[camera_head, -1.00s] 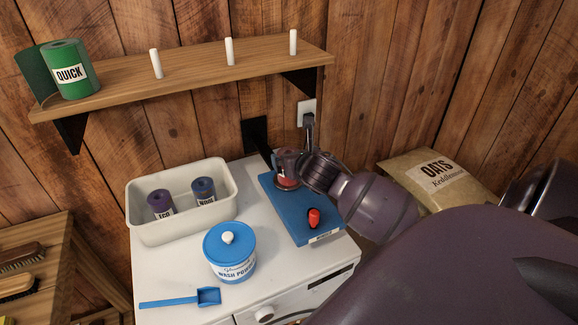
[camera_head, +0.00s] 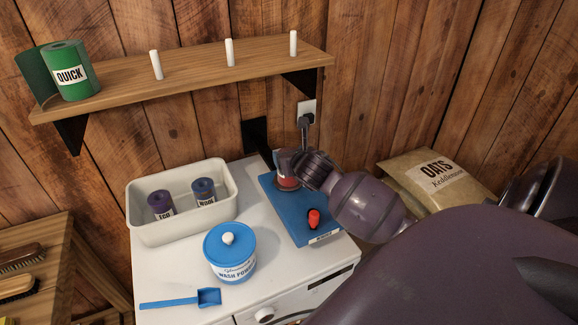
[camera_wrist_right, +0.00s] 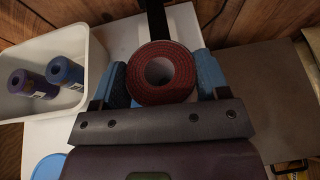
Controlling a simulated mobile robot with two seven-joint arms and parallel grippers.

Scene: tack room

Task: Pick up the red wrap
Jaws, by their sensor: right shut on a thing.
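The red wrap (camera_head: 286,183) is a rolled red bandage with a hollow core. It stands upright at the back of the blue board (camera_head: 299,220), partly hidden by my right gripper (camera_head: 287,166). In the right wrist view, the red wrap (camera_wrist_right: 160,74) sits end-on between the two blue fingers of my right gripper, which is shut on it. I cannot tell whether the wrap's lower end touches the board. My left gripper is not in view.
A red knob (camera_head: 314,217) stands at the board's front. A white tub (camera_head: 184,233) holds purple and blue rolls. A wash powder jar (camera_head: 229,255) and blue scoop (camera_head: 207,297) lie on the white machine top. A wooden shelf (camera_head: 190,72) with pegs and a green roll overhangs behind.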

